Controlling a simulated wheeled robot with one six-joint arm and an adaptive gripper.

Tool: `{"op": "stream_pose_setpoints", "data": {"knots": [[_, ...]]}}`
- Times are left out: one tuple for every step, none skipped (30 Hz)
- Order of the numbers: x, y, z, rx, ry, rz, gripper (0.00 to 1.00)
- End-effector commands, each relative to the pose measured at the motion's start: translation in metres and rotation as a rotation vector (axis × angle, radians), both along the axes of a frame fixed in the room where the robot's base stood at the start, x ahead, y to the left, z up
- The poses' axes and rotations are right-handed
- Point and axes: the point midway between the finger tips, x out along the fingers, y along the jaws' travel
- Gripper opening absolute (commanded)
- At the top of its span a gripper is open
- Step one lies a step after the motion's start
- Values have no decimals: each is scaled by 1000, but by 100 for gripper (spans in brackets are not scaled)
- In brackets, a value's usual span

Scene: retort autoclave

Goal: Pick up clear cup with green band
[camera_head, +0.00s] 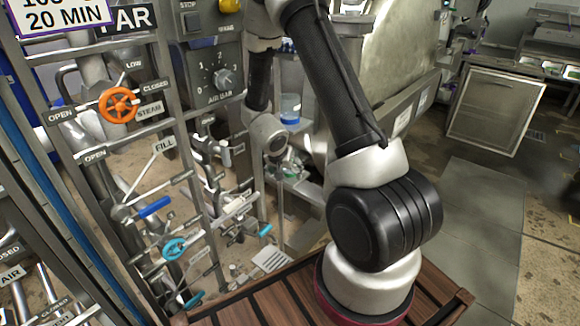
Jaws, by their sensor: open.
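My gripper (288,158) is small and partly seen, just below and right of my wrist, close above a small metal shelf. Its jaws are open. A small clear-looking thing with a green tint (291,174) sits at the jaws on the shelf. It may be the clear cup with the green band, but the gripper covers part of it and I cannot tell whether they touch. A clear cup with a blue band (290,108) stands upright farther up, behind my arm.
Pipes and valves with an orange wheel (118,105) and a teal wheel (174,248) crowd the left. A control box with a dial (222,78) stands above. A large steel vessel (385,50) is behind my arm. The floor at right is open.

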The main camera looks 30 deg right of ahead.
Motion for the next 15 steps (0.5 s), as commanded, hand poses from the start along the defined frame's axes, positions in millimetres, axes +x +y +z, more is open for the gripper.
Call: {"op": "stream_pose_setpoints", "data": {"knots": [[6,-8,0,0,-2,-4,79],[10,-12,0,1,-2,-6,79],[15,-18,0,2,-2,-6,79],[19,-22,0,1,-2,-5,79],[22,-25,0,1,-2,-5,79],[25,-29,0,1,-1,-5,79],[27,-31,-2,0,0,-2,79],[28,-31,-6,1,2,-1,79],[29,-32,-8,0,1,1,79],[29,-33,-9,0,1,1,79],[30,-33,-10,0,1,1,79],[30,-33,-11,0,1,1,79],[30,-33,-11,1,1,0,79],[30,-33,-10,1,1,0,79],[30,-33,-10,1,1,0,79]]}}
